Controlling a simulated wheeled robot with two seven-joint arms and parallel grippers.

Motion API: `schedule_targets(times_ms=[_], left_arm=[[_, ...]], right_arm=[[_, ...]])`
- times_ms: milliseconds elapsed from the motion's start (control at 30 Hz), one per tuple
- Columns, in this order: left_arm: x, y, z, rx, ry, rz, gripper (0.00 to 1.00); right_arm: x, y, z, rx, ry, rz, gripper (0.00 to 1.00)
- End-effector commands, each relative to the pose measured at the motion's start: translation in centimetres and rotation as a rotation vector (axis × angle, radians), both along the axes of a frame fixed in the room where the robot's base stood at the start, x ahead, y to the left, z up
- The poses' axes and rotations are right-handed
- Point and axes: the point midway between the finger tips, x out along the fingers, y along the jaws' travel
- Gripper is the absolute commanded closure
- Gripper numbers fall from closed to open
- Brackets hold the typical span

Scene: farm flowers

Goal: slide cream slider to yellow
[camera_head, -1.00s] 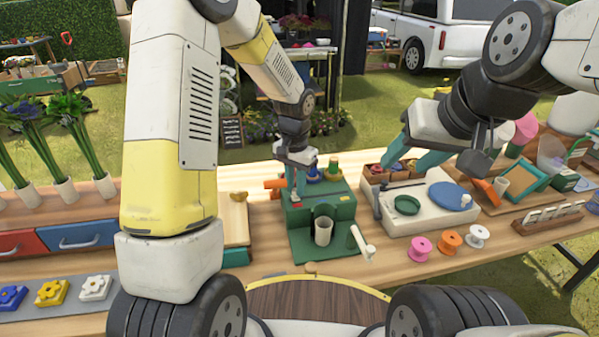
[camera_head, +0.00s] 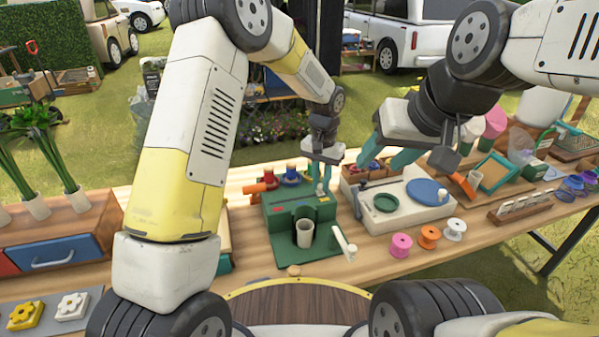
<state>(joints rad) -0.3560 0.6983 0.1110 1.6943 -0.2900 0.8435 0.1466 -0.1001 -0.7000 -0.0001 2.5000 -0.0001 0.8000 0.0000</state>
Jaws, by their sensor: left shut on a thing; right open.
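The green box-shaped stand (camera_head: 285,213) is on the table in the middle of the head view, with a slot and small coloured marks on its top. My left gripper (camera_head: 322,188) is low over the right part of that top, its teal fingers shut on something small. The cream slider cannot be made out; the fingers probably hide it. The colour mark under the fingers is too small to read surely; a small red mark shows beside them. My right gripper (camera_head: 388,158) is open and empty, above the back of the white unit to the right.
A grey cup (camera_head: 305,232) and a cream lever (camera_head: 344,242) are at the stand's front. An orange handle (camera_head: 258,187) sticks out at its left, with red and blue knobs behind. The white unit (camera_head: 405,222) stands close on the right; several spools (camera_head: 428,236) lie before it.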

Motion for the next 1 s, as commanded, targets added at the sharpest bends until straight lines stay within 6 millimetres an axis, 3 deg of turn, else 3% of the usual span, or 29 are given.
schedule_targets(times_ms=[367, 400, 500, 833, 1000], left_arm=[[0.4, -1.0, 0.2, -0.005, -0.007, 0.0, 1.0], [0.4, -1.0, 0.2, -0.005, -0.007, 0.0, 0.78], [0.4, -1.0, 0.1, -0.005, -0.007, 0.0, 0.59], [0.3, -0.8, 0.2, -0.001, -0.003, 0.001, 0.58], [0.3, -0.8, 2.1, -0.002, -0.006, 0.0, 0.58]], right_arm=[[0.0, 0.0, 0.0, 0.0, 0.0, 0.0, 0.51], [0.0, 0.0, 0.0, 0.0, 0.0, 0.0, 0.51], [0.0, 0.0, 0.0, 0.0, 0.0, 0.0, 0.51], [0.0, 0.0, 0.0, 0.0, 0.0, 0.0, 0.51], [0.0, 0.0, 0.0, 0.0, 0.0, 0.0, 0.51]])
